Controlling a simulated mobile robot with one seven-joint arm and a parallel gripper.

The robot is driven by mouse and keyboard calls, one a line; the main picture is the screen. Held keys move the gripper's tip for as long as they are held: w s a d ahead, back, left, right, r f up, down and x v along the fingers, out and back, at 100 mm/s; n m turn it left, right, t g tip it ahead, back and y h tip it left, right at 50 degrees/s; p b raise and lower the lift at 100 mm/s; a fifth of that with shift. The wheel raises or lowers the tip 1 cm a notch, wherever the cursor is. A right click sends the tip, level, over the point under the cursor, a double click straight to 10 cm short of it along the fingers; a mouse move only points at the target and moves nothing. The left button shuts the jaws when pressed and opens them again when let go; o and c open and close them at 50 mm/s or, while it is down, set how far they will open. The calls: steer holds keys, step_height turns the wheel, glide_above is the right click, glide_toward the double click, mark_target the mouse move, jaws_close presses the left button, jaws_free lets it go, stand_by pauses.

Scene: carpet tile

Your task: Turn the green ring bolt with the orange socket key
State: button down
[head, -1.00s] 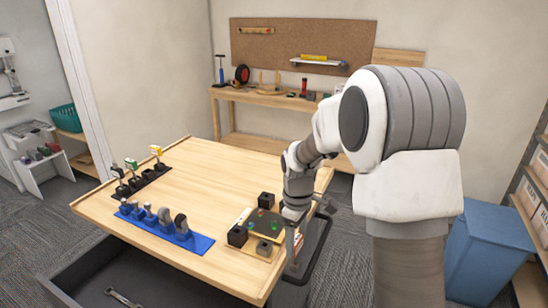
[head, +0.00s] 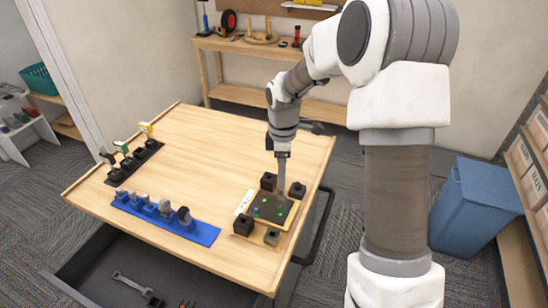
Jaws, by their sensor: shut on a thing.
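My gripper (head: 283,153) points straight down over the far part of a dark board (head: 266,222) at the table's right front. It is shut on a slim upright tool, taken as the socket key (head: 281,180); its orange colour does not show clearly. The tool's lower end is at or just above the board, and I cannot tell whether it touches. Small green spots show on the board, one at the left (head: 256,211) and one nearer the tool. They are too small to tell which is the green ring bolt.
Black blocks (head: 243,225) stand around the board. A blue rack (head: 203,235) with several grey tools lies at the table's front left. A black rack (head: 118,176) with tagged tools stands behind it. An open drawer (head: 95,270) juts out below. The table's middle (head: 215,155) is clear.

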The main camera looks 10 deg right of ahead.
steer(key=shift+w+a, duration=0.1)
steer(key=shift+w, duration=0.4)
steer(key=shift+s+r, duration=0.1)
